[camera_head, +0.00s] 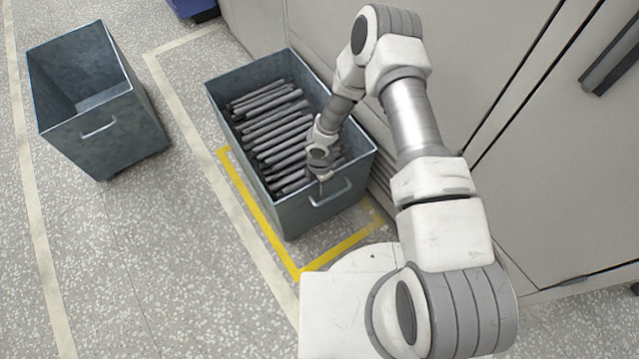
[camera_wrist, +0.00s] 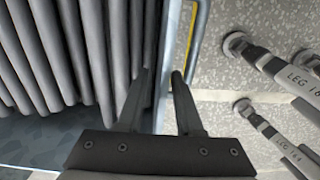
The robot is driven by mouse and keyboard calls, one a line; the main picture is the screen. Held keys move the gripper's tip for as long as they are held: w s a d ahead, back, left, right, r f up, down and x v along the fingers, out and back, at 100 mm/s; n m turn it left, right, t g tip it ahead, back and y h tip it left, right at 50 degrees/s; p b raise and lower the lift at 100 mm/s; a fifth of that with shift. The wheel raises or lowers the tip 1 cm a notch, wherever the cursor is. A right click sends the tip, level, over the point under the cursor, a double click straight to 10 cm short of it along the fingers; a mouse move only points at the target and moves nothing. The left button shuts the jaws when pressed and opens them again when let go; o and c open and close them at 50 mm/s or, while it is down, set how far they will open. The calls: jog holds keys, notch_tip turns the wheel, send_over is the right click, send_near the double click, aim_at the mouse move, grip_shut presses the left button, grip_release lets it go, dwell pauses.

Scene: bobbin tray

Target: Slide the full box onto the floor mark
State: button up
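The full box (camera_head: 330,209) is a blue-grey metal box filled with dark rods (camera_head: 275,125). It stands upright on the floor mark (camera_head: 258,219), a yellow outline. A strip of floor shows between its near end and the mark's near line, while its far end reaches past the mark's far left corner. My gripper (camera_head: 320,180) is at the box's near rim. In the wrist view, my gripper (camera_wrist: 162,74) is open, one finger over the rods and one outside, with the rim between them, beside the handle (camera_wrist: 199,38). I cannot tell whether the fingers touch the rim.
An empty metal box (camera_head: 110,132) stands at the left, apart from the full one. Grey cabinets (camera_head: 485,60) stand close along the full box's right side. Pale lines (camera_head: 185,125) run along the floor. Speckled floor lies clear between the two boxes.

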grip_shut()
dwell(1.2)
